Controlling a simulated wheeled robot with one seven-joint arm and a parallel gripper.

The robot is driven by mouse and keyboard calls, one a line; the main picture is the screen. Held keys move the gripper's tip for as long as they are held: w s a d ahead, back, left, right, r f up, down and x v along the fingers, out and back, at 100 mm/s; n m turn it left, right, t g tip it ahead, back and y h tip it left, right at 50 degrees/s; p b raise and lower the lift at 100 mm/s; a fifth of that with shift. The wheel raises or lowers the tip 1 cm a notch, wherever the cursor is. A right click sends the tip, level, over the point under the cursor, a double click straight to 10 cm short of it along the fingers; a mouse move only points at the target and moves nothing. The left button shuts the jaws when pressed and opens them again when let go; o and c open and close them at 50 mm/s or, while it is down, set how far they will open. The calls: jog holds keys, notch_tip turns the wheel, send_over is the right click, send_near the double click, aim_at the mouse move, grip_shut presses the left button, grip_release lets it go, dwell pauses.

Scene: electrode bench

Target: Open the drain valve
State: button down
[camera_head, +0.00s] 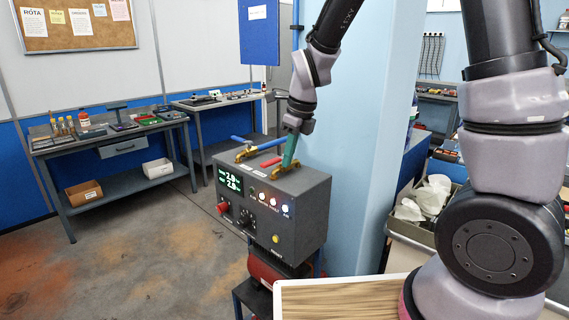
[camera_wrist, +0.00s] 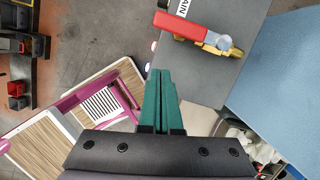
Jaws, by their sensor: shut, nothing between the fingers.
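The drain valve has a red lever (camera_head: 270,162) and sits on top of the dark grey control box (camera_head: 300,205). In the wrist view its red lever (camera_wrist: 181,25) lies above the brass body (camera_wrist: 218,42), roughly along it. A white label (camera_wrist: 183,8) beside it shows the letters "AIN". My gripper (camera_head: 286,165) has green fingers pointing down close to the brass body's right side. In the wrist view the fingers of my gripper (camera_wrist: 160,72) are together and empty, apart from the lever.
A second valve with a blue lever (camera_head: 241,140) stands behind, to the left on the box. The box front has a lit display (camera_head: 230,180), buttons and knobs. A light blue pillar (camera_head: 362,150) rises close on the right. Benches stand at the back left; floor between is clear.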

jog(key=v, duration=0.8)
jog(key=shift+s+r, duration=0.1)
jog(key=shift+r, duration=0.05)
